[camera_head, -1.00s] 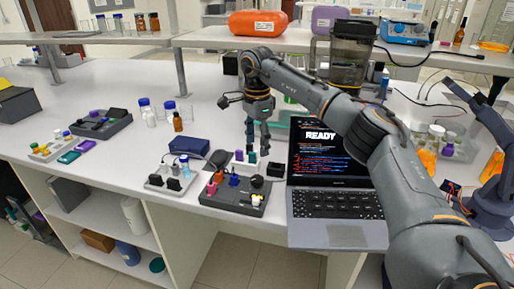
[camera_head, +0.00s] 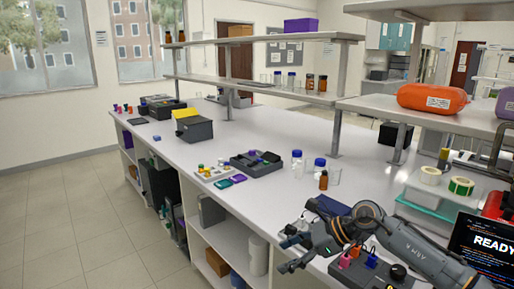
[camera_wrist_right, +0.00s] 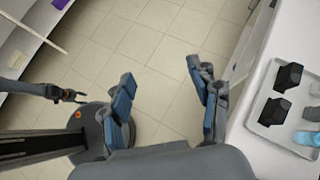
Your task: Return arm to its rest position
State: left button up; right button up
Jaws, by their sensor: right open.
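My right gripper (camera_head: 288,254) is at the front edge of the bench in the head view, with its arm coming in from the lower right. In the right wrist view its two blue-grey fingers (camera_wrist_right: 161,76) are spread wide with nothing between them. Bare floor shows beyond the fingertips, and the bench edge is to their right. Another gripper, seemingly my left (camera_wrist_right: 70,95), shows small at the left of the right wrist view above my round base. Its jaws are too small to judge. It is outside the head view.
A tray with black blocks (camera_wrist_right: 288,78) lies on the bench beside the right gripper. A dark panel with coloured plugs (camera_head: 367,268) and a laptop (camera_head: 485,248) are near the arm. Bottles (camera_head: 297,165) stand farther back. The floor (camera_head: 70,215) in front is clear.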

jog(key=s+a+r+m+t+y, duration=0.4)
jog(key=a+r+m+y, duration=0.3)
jog(key=a, duration=0.3)
jog(key=s+d+f+m+t+h, duration=0.1)
jog(key=d+f+m+t+h, duration=0.55)
jog(key=m, duration=0.95)
jog(key=s+d+f+m+t+h, duration=0.3)
jog(key=d+m+h, duration=0.55)
jog(key=m, duration=0.75)
jog(key=s+d+f+m+g+h, duration=0.2)
jog(key=s+d+f+m+g, duration=0.1)
jog(key=s+d+f+m, duration=0.4)
jog(key=s+f+m+g, duration=0.2)
jog(key=s+f+g, duration=0.3)
jog(key=s, duration=0.6)
jog(key=s+f+m+g, duration=0.35)
jog(key=s+f, duration=0.25)
jog(key=s, duration=0.4)
notch_tip(320, 180, down, 26)
jog(key=s+n+g, duration=0.1)
jog(key=s+g, duration=0.1)
jog(key=s+d+f+g, duration=0.1)
jog(key=s+d+f, duration=0.2)
jog(key=s+f, duration=1.2)
jog(key=shift+s+d+f, duration=0.2)
jog(key=shift+s+f, duration=0.15)
jog(key=shift+s, duration=0.2)
